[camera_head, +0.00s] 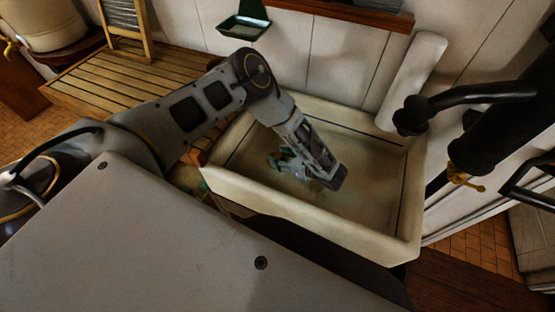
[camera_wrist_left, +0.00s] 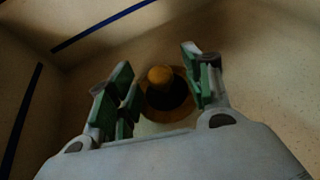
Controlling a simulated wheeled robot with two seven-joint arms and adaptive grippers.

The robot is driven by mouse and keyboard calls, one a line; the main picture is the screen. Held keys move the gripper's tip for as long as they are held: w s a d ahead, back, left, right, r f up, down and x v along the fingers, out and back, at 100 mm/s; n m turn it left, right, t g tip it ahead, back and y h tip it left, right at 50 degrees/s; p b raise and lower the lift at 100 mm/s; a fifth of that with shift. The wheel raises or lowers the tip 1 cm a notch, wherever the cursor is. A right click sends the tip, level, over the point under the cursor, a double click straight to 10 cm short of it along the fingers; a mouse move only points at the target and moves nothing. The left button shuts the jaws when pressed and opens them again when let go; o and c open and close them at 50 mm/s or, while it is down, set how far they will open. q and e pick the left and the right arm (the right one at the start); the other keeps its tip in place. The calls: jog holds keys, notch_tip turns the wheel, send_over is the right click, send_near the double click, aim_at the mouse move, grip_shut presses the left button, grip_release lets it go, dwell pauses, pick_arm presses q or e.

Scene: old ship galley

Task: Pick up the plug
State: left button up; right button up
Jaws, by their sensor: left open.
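The plug (camera_wrist_left: 160,76) shows in the left wrist view as a round disc with a yellow-brown knob on top and a dark middle. It sits on the floor of the sink (camera_head: 372,200). My left gripper (camera_wrist_left: 160,88) is open, with its green-padded fingers on either side of the plug in that view. I cannot tell whether the fingers touch it. In the head view my left gripper (camera_head: 281,161) reaches down into the sink, and the plug is hidden there. My right gripper is in neither view.
The sink's walls stand close around my left arm. A black pump spout (camera_head: 480,93) hangs over the sink's right side. A slatted wooden drainboard (camera_head: 120,85) lies to the left, and a green soap dish (camera_head: 244,27) is on the back wall.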

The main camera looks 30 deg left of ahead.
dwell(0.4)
pick_arm(q)
grip_shut()
jog(key=shift+r, duration=0.1)
notch_tip(320, 180, up, 10)
dwell(1.0)
dwell(0.4)
